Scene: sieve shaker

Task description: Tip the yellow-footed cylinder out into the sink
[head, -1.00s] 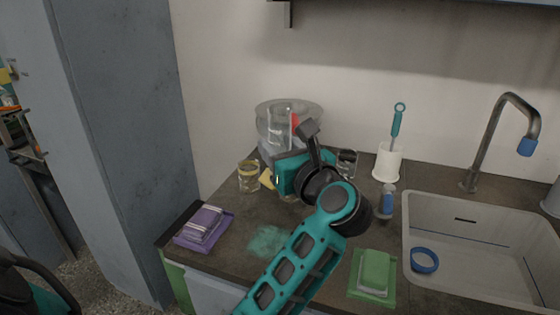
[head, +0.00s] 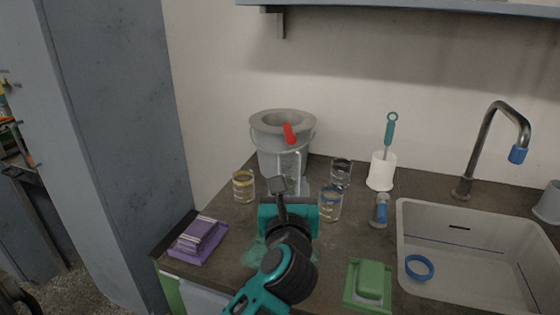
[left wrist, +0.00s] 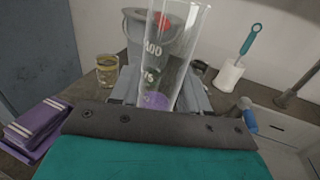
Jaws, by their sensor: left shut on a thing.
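My left gripper (head: 288,202) is shut on a clear graduated cylinder (head: 291,168), held roughly upright above the worktop in front of the grey bucket. The left wrist view shows the cylinder (left wrist: 172,55) rising from between the fingers (left wrist: 160,95), with white markings and purple low inside or behind the glass; I cannot tell which. Its foot is hidden by my gripper, so its colour does not show. The sink (head: 465,262) is at the right, well away from the cylinder, with a blue ring (head: 419,267) in it. My right gripper is not in view.
A grey bucket (head: 272,150) with a red-handled thing (head: 289,133) stands behind. Glass beakers (head: 243,187) (head: 331,204) (head: 341,172), a brush in a white holder (head: 381,172) and a blue-marked bottle (head: 379,210) stand around. Purple (head: 199,239) and green (head: 369,283) pads lie in front.

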